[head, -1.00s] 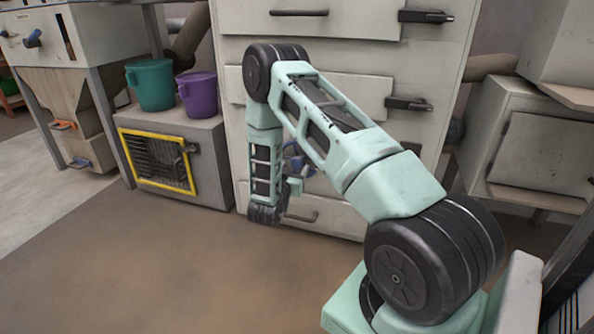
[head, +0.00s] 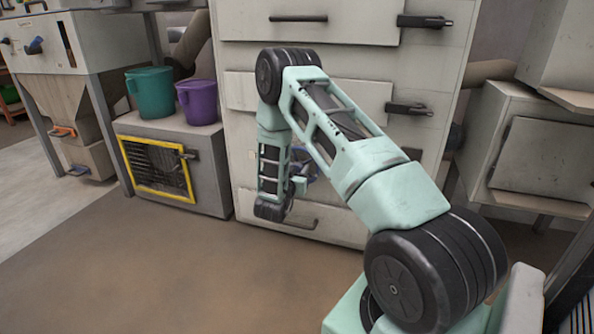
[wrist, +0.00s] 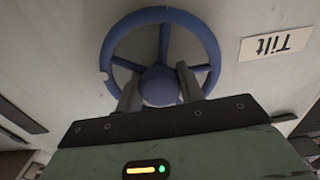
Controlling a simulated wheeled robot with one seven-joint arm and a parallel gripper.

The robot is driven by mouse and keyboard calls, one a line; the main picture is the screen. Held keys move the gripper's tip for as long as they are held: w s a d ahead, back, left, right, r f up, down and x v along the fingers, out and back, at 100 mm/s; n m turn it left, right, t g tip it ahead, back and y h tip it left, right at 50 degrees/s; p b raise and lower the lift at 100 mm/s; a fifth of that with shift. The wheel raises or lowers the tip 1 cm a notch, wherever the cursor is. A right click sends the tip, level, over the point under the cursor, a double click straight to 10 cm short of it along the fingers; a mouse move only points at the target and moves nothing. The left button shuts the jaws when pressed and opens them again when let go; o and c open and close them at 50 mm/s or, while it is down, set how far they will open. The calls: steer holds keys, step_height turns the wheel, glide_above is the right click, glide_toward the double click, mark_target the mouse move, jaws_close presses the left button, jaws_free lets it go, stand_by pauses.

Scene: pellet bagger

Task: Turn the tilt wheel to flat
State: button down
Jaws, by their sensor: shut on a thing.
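The tilt wheel is a blue spoked handwheel (wrist: 208,40) on a pale panel, filling the upper middle of the wrist view. A label reading "Tilt" (wrist: 275,45) shows upside down to its right. My gripper (wrist: 157,74) has one finger on each side of the wheel's round hub, shut on the wheel. Part of the lower rim is hidden behind the fingers and gripper body. In the head view only a bit of blue rim (head: 313,165) shows beside my forearm, on the cabinet front.
The tall pale cabinet (head: 235,50) has dark handles (head: 425,21) sticking out at the right. A teal bucket (head: 150,92) and a purple bucket (head: 198,103) stand on a low box with a yellow-framed grille (head: 158,168). The brown floor at front left is clear.

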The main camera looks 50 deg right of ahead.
steer(key=shift+r+p, duration=0.1)
steer(key=shift+p, duration=0.2)
steer(key=shift+a+n+p, duration=0.1)
steer(key=shift+n+p, duration=0.6)
steer(key=n+p, duration=0.3)
steer(key=shift+r+p, duration=0.15)
steer(key=shift+p, duration=0.25)
steer(key=n+p, duration=0.4)
steer(key=n, duration=0.1)
steer(key=shift+s+n, duration=0.1)
steer(key=shift+n, duration=0.2)
steer(key=n+p, duration=0.1)
steer(key=n, duration=0.4)
steer(key=shift+f+p, duration=0.2)
steer(key=shift+p, duration=0.15)
steer(key=n, duration=0.6)
steer(key=shift+s, duration=0.1)
steer(key=shift+n, duration=0.4)
steer(key=c, duration=0.9)
jaws_free()
